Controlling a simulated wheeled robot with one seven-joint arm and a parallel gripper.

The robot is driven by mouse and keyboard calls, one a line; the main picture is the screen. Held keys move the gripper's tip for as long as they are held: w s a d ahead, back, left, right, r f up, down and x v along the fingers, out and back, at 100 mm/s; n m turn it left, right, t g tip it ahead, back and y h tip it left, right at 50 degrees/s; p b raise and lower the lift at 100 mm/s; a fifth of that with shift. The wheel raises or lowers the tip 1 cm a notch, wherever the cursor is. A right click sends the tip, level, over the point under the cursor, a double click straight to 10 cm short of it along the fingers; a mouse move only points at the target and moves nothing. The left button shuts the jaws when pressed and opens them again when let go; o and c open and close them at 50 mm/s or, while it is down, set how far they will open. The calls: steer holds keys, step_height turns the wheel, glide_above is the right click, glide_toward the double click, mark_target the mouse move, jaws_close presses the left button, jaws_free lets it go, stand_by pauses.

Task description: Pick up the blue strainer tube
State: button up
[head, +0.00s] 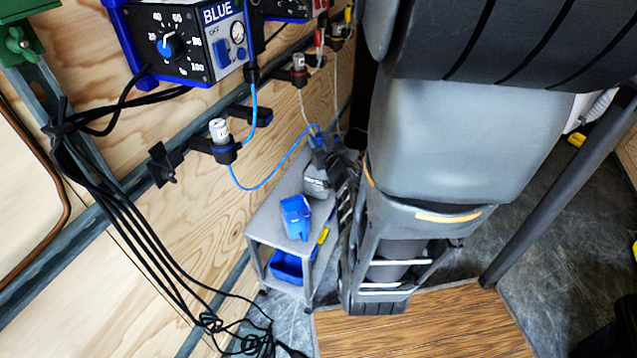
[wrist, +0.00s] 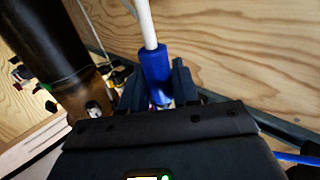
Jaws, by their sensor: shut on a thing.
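The blue strainer tube (wrist: 156,72) shows in the wrist view as a blue sleeve with a white tube rising from its top. My gripper (wrist: 158,88) has its two dark fingers on either side of the blue sleeve and is shut on it. The lower end of the sleeve is hidden between the fingers and behind the gripper body. In the head view my gripper (head: 319,145) is small, at the far end of my arm near the plywood wall, with a bit of blue at its tips.
A grey cart (head: 268,225) stands below, with a blue container (head: 296,217) on top and a blue bin (head: 287,267) beneath. A blue hose (head: 262,186) loops from a wall fitting (head: 222,141) towards my gripper. Black cables (head: 130,245) hang at the left.

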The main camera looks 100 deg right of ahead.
jaws_close()
steer(key=shift+r, duration=0.1)
